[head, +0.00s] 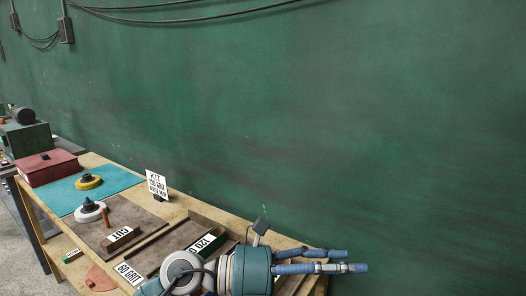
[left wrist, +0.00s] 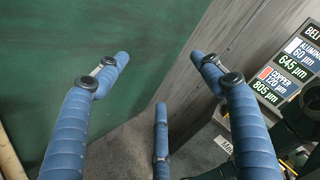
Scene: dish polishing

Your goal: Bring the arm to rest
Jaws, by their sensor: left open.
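My left gripper (head: 354,261) is at the bottom centre of the head view, its blue fingers pointing right past the bench's right end. In the left wrist view, its fingers (left wrist: 160,60) are spread apart with nothing between them. It is open and empty, with the green wall and a grey floor behind it. My arm and wrist cover part of the bench's near right end. My right gripper is in neither view.
A dark board with readings (left wrist: 290,65) stands at right in the left wrist view. The green wall is close behind the bench.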

